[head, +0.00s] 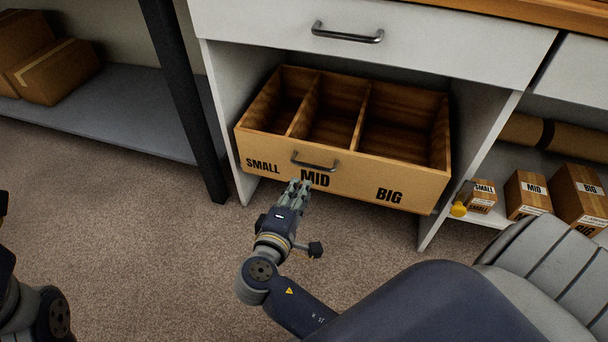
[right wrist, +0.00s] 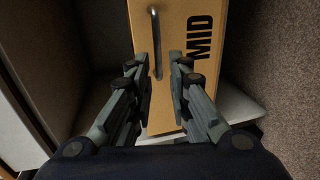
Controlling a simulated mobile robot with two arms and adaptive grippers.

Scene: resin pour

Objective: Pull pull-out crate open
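The pull-out crate (head: 340,186) is a wooden box with three empty compartments, labelled SMALL, MID and BIG on its front. It sits in the white cabinet's open bay, with its front part sticking out past the side panels. Its dark bar handle (head: 315,161) is on the front, above MID. My right gripper (head: 301,184) is in front of the crate, just below the handle. In the right wrist view its two fingers are apart, with the handle (right wrist: 156,45) between or just beyond the tips; contact cannot be told. My left arm shows at the left edge; its gripper is not clearly visible.
A closed drawer with a handle (head: 347,33) is above the crate. Small, mid and big boxes (head: 527,193) stand on the right shelf beside a yellow object (head: 459,210). A dark post (head: 184,95) and a grey shelf (head: 100,112) are left. Carpet in front is free.

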